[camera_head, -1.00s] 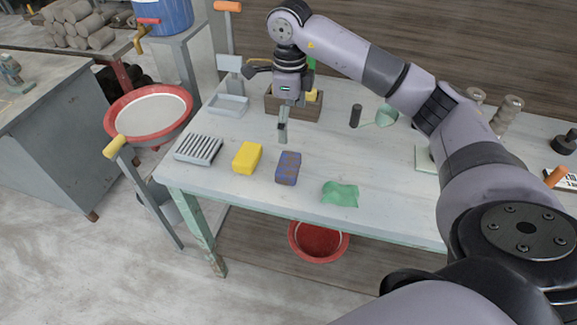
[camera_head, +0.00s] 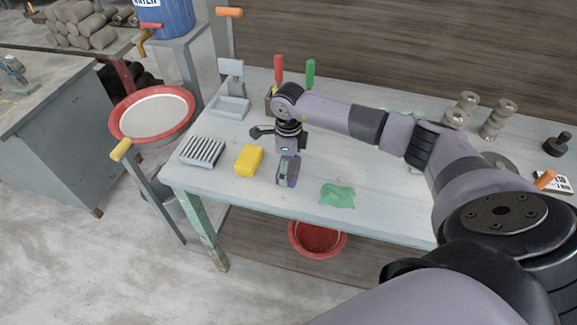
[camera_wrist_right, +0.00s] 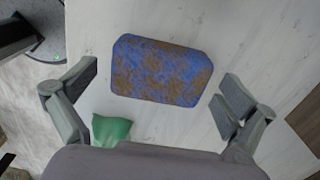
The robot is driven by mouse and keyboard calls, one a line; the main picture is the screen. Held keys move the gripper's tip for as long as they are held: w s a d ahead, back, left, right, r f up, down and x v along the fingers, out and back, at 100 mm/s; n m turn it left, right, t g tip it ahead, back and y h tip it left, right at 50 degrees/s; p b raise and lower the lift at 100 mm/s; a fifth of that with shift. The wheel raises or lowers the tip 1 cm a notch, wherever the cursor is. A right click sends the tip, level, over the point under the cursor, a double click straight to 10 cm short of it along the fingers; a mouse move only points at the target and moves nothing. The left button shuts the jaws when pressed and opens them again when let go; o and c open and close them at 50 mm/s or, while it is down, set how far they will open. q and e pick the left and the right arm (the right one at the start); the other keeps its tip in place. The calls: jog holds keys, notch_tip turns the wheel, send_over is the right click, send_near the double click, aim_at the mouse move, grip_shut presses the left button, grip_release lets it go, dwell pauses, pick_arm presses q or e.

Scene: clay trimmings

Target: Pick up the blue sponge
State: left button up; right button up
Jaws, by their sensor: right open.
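The blue sponge (camera_wrist_right: 160,70), blotched with brown, lies flat on the pale table. In the right wrist view it sits between and a little beyond the two open fingers of my right gripper (camera_wrist_right: 158,95), with clear space on both sides. In the head view the right gripper (camera_head: 287,178) points down over the sponge (camera_head: 291,172) and covers most of it. The gripper is open and holds nothing. My left gripper is in neither view.
A yellow sponge (camera_head: 249,160) lies just left of the blue one, and a ribbed grey rack (camera_head: 202,151) lies farther left. A crumpled green cloth (camera_head: 338,196) lies to the right near the front edge. A grey tray (camera_head: 230,108) stands behind.

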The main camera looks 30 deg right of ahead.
jog(key=shift+f, duration=0.25)
jog(key=shift+c, duration=0.6)
jog(key=c, duration=0.8)
jog(key=shift+r, duration=0.15)
jog(key=shift+c, duration=0.2)
notch_tip(320, 180, up, 20)
jog(key=b, duration=0.4)
